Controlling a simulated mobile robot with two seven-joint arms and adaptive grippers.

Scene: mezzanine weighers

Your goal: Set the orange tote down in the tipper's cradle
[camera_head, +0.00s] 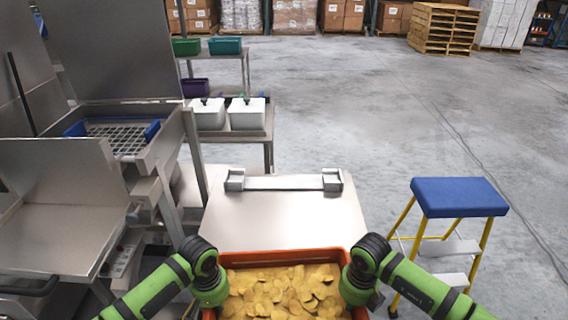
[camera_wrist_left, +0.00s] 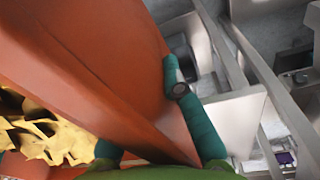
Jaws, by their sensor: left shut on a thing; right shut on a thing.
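The orange tote (camera_head: 285,256) is at the bottom centre of the head view, filled with yellow chip-like pieces (camera_head: 280,292); its near side is cut off. My left gripper (camera_head: 210,292) and right gripper (camera_head: 357,292) are shut on its left and right sides, fingers mostly hidden in the head view. In the left wrist view, teal fingers (camera_wrist_left: 190,105) press against the orange wall. A flat steel plate (camera_head: 285,222), which looks like the tipper's cradle, lies just beyond the tote. A bar with two end blocks (camera_head: 285,182) crosses its far end.
A steel machine with a grid (camera_head: 122,138) and blue side pieces stands at left. A rack with white containers (camera_head: 247,114) and coloured bins is behind. A blue-topped step stool (camera_head: 458,196) stands at right. Open concrete floor lies beyond; pallets (camera_head: 443,28) stand far back.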

